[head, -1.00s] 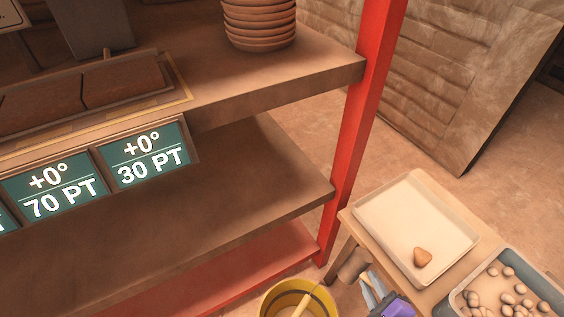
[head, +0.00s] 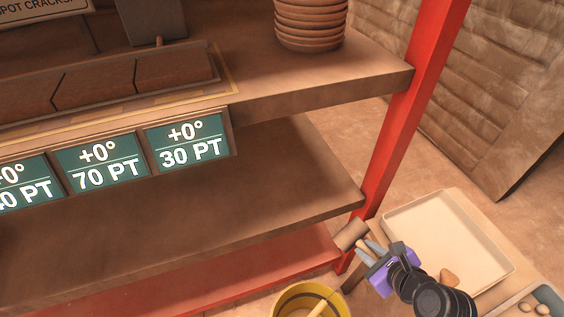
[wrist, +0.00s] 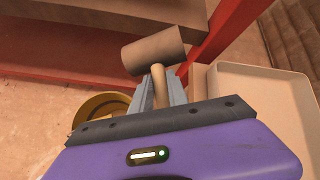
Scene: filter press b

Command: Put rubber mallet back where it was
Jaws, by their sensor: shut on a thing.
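The rubber mallet has a brown cylindrical head (wrist: 154,50) and a light wooden handle. My gripper (wrist: 159,88) is shut on the handle in the wrist view, with the head sticking out beyond the fingertips. In the head view, the mallet (head: 350,234) is held in my gripper (head: 370,250) near the red post, above the floor between the shelf and the small table. A yellow bucket (head: 276,306) stands on the floor just left of my gripper. A light stick-like handle (head: 320,309) leans in it.
A red-posted shelf (head: 300,165) fills the left, its middle board bare. Its upper board bears stacked bowls (head: 310,25) and brown blocks (head: 95,88) behind lit number signs (head: 187,143). A small table at the right holds a cream tray (head: 440,215) with a brown lump (head: 449,276).

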